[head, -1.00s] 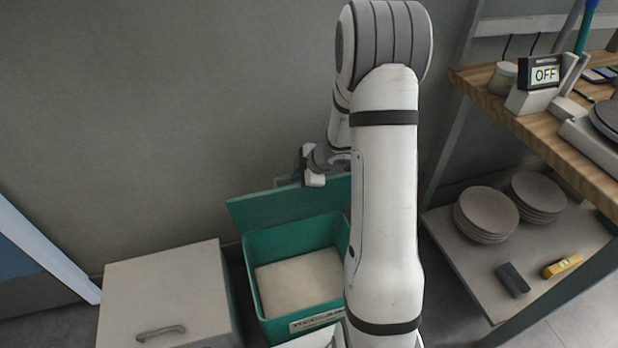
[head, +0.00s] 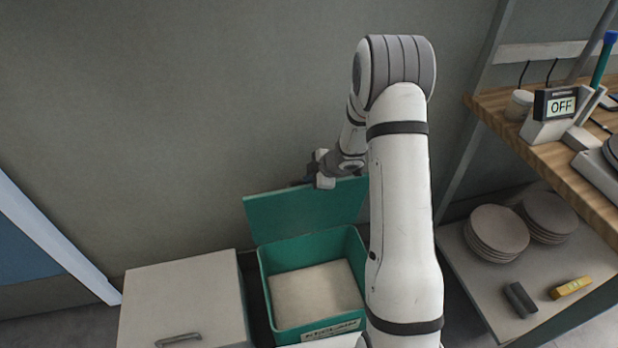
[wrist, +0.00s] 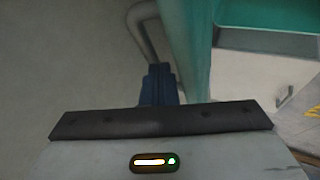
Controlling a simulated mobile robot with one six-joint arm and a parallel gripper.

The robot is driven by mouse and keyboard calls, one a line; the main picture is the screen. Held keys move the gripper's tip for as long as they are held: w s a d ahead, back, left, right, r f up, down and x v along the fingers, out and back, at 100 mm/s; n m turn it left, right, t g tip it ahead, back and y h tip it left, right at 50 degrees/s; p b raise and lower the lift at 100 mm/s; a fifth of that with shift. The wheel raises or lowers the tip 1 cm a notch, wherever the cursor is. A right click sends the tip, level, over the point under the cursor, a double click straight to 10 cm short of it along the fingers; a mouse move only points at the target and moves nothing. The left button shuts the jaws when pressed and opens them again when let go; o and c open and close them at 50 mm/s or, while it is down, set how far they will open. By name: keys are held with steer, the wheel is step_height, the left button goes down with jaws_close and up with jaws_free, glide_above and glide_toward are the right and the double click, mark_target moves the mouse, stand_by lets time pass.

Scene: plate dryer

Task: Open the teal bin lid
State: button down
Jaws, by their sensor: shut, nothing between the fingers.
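The teal bin (head: 265,285) stands on the floor against the wall with its lid (head: 300,213) raised behind the opening, its inner face toward the head camera. A pale mass lies inside the bin. My gripper (head: 309,181) is at the lid's top edge, partly behind it. In the wrist view, the blue fingers (wrist: 160,83) are shut with nothing between them. A grey curved bar (wrist: 145,35), apparently the lid's handle, runs close beside the fingers, with the teal lid (wrist: 198,55) to its right. Whether the fingers touch either is unclear.
A pale closed bin (head: 185,295) with a front handle stands left of the teal bin. On the right, a wooden bench (head: 560,165) sits above a lower shelf (head: 530,265) holding plate stacks (head: 497,232) and a yellow tool (head: 570,288). The wall is close behind the lid.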

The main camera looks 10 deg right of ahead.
steer(key=d+r+p, duration=0.4)
steer(key=r+p, duration=0.5)
steer(key=p, duration=0.2)
steer(key=shift+s+d+r, duration=0.15)
steer(key=shift+s, duration=0.15)
steer(key=d+r+m+t+h, duration=0.1)
steer(key=d+r+m+h, duration=0.15)
steer(key=r, duration=0.45)
steer(key=d+r+m+t+h, duration=0.1)
steer(key=d+r+m+h, duration=0.15)
steer(key=r, duration=0.35)
steer(key=s+r+m+h, duration=0.2)
steer(key=s+r+m, duration=0.3)
steer(key=s+r, duration=0.3)
steer(key=s+a+r+m+g, duration=0.1)
steer(key=s+a+r+m, duration=0.1)
steer(key=s, duration=0.6)
steer(key=s+a+r+m+g+y, duration=0.1)
steer(key=s+a+r+m+g, duration=0.1)
steer(key=s, duration=0.6)
steer(key=s+a+r+m+g+y, duration=0.1)
steer(key=s+a+r+m, duration=0.1)
steer(key=s, duration=0.7)
steer(key=shift+a+m+g, duration=0.4)
steer(key=shift+a+m, duration=0.35)
steer(key=shift+m, duration=0.05)
steer(key=shift+w+a, duration=0.1)
